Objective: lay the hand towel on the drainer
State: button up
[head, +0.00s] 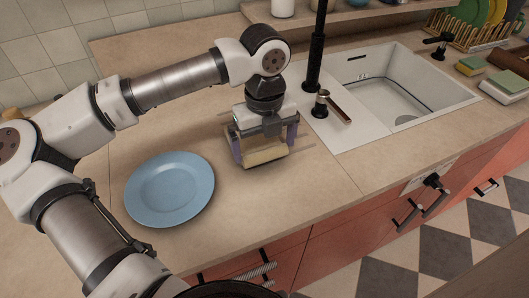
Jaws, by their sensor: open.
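My gripper (264,151) is over the counter left of the sink, pointing down. Its two purple-grey fingers stand apart, one on each side of a pale yellow folded cloth (265,156), which looks like the hand towel. The cloth seems to lie on the counter; I cannot tell whether the fingers touch it. The gripper body hides its back part. A dish drainer (459,32) with yellowish bars stands at the back right, beyond the sink, with green and yellow plates upright in it. The picture's edge cuts it off.
A blue plate (170,188) lies on the counter left of my gripper. The white sink (395,90), a black tap (317,50) and a brown-handled lever (333,105) are to the right. Sponges (508,82) lie right of the sink. A wooden shelf (345,14) runs along the back.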

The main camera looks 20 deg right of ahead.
notch_tip(320, 180, up, 9)
jog(key=b, duration=0.1)
jog(key=shift+f, duration=0.2)
dwell(0.4)
